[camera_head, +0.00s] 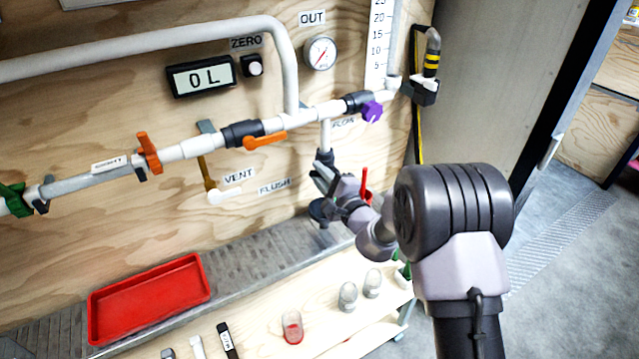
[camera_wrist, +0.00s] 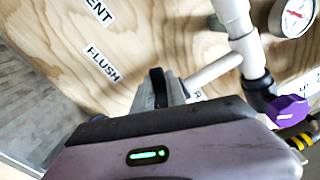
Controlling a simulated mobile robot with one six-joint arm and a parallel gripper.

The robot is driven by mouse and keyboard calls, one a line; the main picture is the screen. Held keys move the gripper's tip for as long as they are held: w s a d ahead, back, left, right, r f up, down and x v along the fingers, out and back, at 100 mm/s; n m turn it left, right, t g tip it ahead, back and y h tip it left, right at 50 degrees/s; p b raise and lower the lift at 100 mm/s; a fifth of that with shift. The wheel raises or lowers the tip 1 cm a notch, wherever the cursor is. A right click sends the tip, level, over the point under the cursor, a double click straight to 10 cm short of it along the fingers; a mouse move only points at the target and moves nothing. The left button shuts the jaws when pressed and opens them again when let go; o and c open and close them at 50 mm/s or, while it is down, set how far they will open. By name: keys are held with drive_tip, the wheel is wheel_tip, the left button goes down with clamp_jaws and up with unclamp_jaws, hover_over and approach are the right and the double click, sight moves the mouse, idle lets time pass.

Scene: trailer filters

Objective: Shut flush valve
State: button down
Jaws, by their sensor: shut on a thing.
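A white branch pipe (camera_head: 325,133) drops from the main line to a dark valve (camera_head: 325,157), right of and above the FLUSH label (camera_head: 275,186). I take this to be the flush valve. My gripper (camera_head: 324,178) is at this valve, its fingers shut on a part of it that they mostly hide. In the wrist view my gripper (camera_wrist: 160,90) shows a dark piece between the fingers, beside the white branch pipe (camera_wrist: 212,72). The FLUSH label (camera_wrist: 102,63) is to its left. The handle's angle cannot be made out. A red lever (camera_head: 365,184) stands just right of my gripper.
An orange lever (camera_head: 265,141) and a purple knob (camera_head: 372,111) sit on the pipe line above. A gauge (camera_head: 320,53) and display (camera_head: 201,76) are on the wood wall. A red tray (camera_head: 150,298) lies lower left. Several small items stand on the bench (camera_head: 325,335).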

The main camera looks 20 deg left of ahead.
drive_tip(key=shift+s+a+f+n, duration=0.1)
drive_tip(key=shift+f+n, duration=0.4)
drive_tip(key=shift+n, duration=0.6)
drive_tip(key=shift+s+a+f+n, duration=0.1)
drive_tip(key=shift+f+n, duration=0.35)
drive_tip(key=shift+n, duration=0.65)
drive_tip(key=c, duration=1.3)
unclamp_jaws()
drive_tip(key=shift+w+f, duration=0.1)
drive_tip(key=shift+c, duration=0.2)
drive_tip(key=p+v, duration=0.2)
drive_tip(key=v, duration=1.5)
drive_tip(key=shift+d+p, duration=0.2)
drive_tip(key=shift+p, duration=0.2)
